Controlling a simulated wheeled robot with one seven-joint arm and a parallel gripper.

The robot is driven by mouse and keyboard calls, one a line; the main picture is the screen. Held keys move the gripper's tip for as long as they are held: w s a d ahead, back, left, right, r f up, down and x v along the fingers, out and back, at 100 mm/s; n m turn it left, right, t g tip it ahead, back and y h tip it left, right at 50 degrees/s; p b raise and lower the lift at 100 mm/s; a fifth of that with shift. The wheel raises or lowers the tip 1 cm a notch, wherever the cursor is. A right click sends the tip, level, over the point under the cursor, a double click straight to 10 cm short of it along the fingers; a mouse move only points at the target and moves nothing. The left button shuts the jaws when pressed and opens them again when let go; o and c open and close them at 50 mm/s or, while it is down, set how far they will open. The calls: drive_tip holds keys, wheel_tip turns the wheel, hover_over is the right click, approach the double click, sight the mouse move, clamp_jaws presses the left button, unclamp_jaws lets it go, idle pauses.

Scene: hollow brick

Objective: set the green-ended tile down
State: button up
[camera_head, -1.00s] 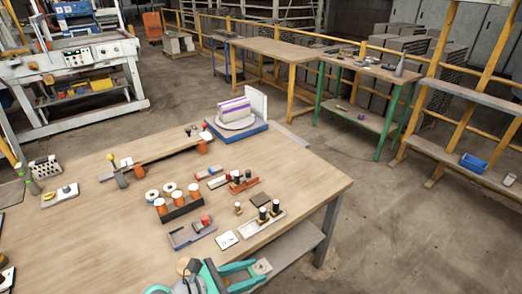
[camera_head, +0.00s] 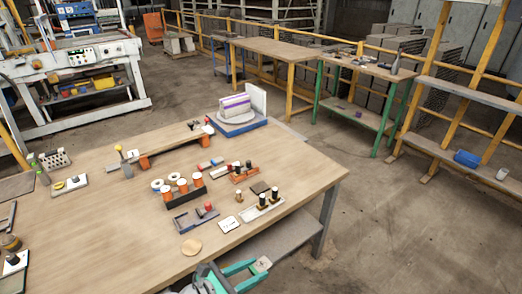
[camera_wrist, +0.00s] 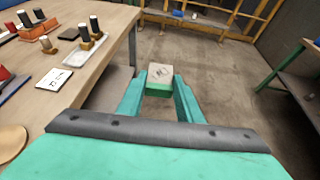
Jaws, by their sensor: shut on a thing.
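The green-ended tile (camera_wrist: 160,76) is between the fingertips of my gripper (camera_wrist: 160,88) in the wrist view. Its top is pale with a dark mark and the end facing the camera is green. My gripper is shut on it. In the head view the tile (camera_head: 262,264) shows small and pale at the tip of my teal gripper (camera_head: 250,270), at the bottom edge of the picture. There it appears past the near right edge of the wooden table (camera_head: 300,190). In the wrist view floor shows around it. Its height relative to the tabletop is unclear.
A round wooden disc (camera_head: 192,247) and a white marked card (camera_head: 229,225) lie near the table's front edge. A pale tray with black-topped pegs (camera_head: 262,209) and a blue-grey tray (camera_head: 197,219) stand behind. Bare tabletop lies left of the disc.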

drive_tip(key=w+d+f+n+t+y, duration=0.2)
drive_tip(key=w+f+n+t+y, duration=0.2)
drive_tip(key=w+f, duration=0.5)
wheel_tip(320, 180, down, 2)
drive_tip(key=n+y, duration=0.2)
drive_tip(key=shift+d+n, duration=0.15)
drive_tip(key=shift+n, duration=0.15)
drive_tip(key=s+f+n+y, duration=0.1)
drive_tip(key=s+f, duration=0.3)
drive_tip(key=f, duration=0.4)
drive_tip(key=s+f+n+y, duration=0.2)
drive_tip(key=s+f+y, duration=0.1)
drive_tip(key=f, duration=0.5)
drive_tip(key=shift+s+f+t, duration=0.3)
drive_tip(key=shift+s+t, duration=0.05)
drive_tip(key=shift+t, duration=0.05)
drive_tip(key=shift+n, duration=0.3)
